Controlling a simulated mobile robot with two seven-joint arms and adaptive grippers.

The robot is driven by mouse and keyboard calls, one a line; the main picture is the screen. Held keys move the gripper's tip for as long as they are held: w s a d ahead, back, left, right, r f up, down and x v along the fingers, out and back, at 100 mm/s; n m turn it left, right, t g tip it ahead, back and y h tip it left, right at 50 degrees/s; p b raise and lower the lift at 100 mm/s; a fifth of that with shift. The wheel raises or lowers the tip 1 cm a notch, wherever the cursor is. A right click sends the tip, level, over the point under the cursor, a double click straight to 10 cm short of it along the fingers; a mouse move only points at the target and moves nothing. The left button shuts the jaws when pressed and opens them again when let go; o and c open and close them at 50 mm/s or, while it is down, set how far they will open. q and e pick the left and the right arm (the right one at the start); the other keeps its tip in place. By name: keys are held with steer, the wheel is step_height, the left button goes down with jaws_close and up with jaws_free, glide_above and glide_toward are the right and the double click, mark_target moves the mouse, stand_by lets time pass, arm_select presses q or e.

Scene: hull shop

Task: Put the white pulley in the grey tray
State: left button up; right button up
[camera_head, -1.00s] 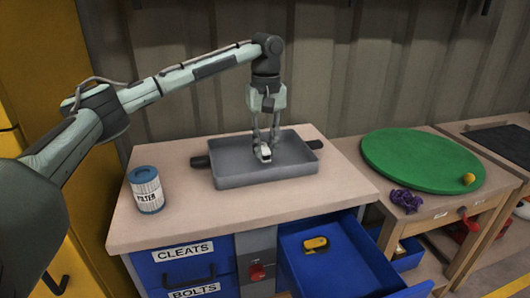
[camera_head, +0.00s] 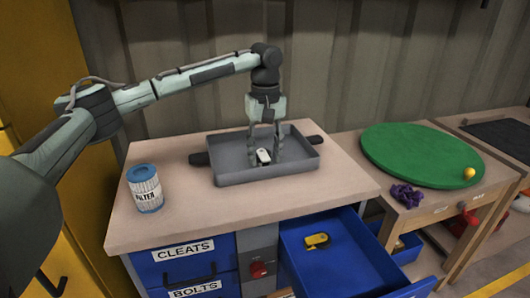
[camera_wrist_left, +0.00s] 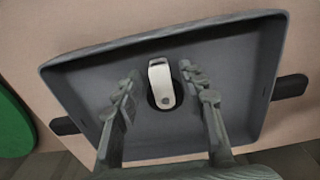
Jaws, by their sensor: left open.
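The white pulley (camera_head: 263,156) is a small white and dark piece lying inside the grey tray (camera_head: 226,177), near the middle of its floor. It also shows in the left wrist view (camera_wrist_left: 161,84), where the tray's rim (camera_wrist_left: 150,38) surrounds it. My left gripper (camera_head: 264,160) points down into the tray. In the wrist view its two fingers (camera_wrist_left: 166,92) stand apart on either side of the pulley, with gaps between them and it. The left gripper is open and holds nothing. My right gripper is in neither view.
A blue and white filter can (camera_head: 146,188) stands left on the bench. An open blue drawer (camera_head: 340,262) with a yellow item (camera_head: 316,241) juts out in front. A green round board (camera_head: 420,155), a purple piece (camera_head: 406,195) and a yellow ball (camera_head: 469,173) are on the right table.

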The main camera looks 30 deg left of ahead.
mark_target(265, 157)
arm_select(q)
steer(key=shift+r, duration=0.1)
step_height(265, 157, up, 12)
stand_by(0.5)
steer(key=shift+r, duration=0.1)
stand_by(1.1)
